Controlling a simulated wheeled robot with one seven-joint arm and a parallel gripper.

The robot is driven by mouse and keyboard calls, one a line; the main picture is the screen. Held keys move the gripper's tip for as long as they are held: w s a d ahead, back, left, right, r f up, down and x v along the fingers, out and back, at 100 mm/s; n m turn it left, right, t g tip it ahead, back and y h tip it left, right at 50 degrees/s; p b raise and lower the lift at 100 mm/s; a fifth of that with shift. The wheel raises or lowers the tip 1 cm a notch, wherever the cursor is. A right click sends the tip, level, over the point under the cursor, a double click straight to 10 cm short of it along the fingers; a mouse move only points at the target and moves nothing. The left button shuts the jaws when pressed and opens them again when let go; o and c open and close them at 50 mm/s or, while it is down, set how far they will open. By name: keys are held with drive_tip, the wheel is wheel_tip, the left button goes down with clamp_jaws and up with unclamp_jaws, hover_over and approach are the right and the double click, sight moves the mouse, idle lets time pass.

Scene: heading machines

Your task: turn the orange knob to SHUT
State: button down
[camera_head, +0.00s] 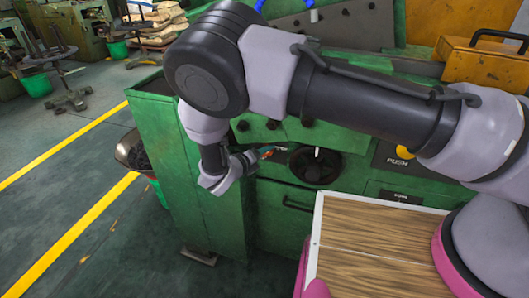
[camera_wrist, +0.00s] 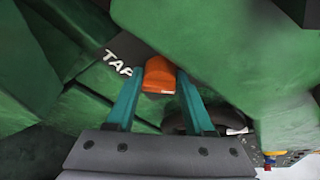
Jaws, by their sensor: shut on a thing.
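The orange knob (camera_wrist: 159,75) is in the upper middle of the wrist view, on the green machine (camera_wrist: 250,60). My gripper (camera_wrist: 160,82) has its two teal fingers on either side of the knob and is shut on it. A dark label with white letters reading "TAP" (camera_wrist: 117,62) is left of the knob, partly cut off by a finger. No SHUT mark is readable. In the head view my gripper (camera_head: 266,151) reaches the front of the green machine (camera_head: 205,180), and the knob is too small to make out clearly.
A dark round handwheel (camera_head: 316,166) is right of my gripper, and a yellow button marked PUSH (camera_head: 404,152) is further right. A wood-topped tray (camera_head: 370,245) is in the foreground. A bowl (camera_head: 133,150) hangs at the machine's left. Open floor with yellow lines is left.

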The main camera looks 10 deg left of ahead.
drive_tip(key=n+h, duration=0.1)
drive_tip(key=n, duration=0.2)
drive_tip(key=shift+a+f+t+h, duration=0.1)
drive_tip(key=shift+f+t+h, duration=0.05)
drive_tip(key=shift+t+h, duration=0.25)
drive_tip(key=shift+w+n+t+h, duration=0.1)
drive_tip(key=shift+n+t+h, duration=0.35)
drive_tip(key=shift+n, duration=0.95)
drive_tip(key=shift+a, duration=0.1)
drive_tip(key=shift+c, duration=1.6)
unclamp_jaws()
drive_tip(key=v, duration=1)
drive_tip(key=shift+s+a, duration=0.25)
drive_tip(key=shift+s, duration=0.15)
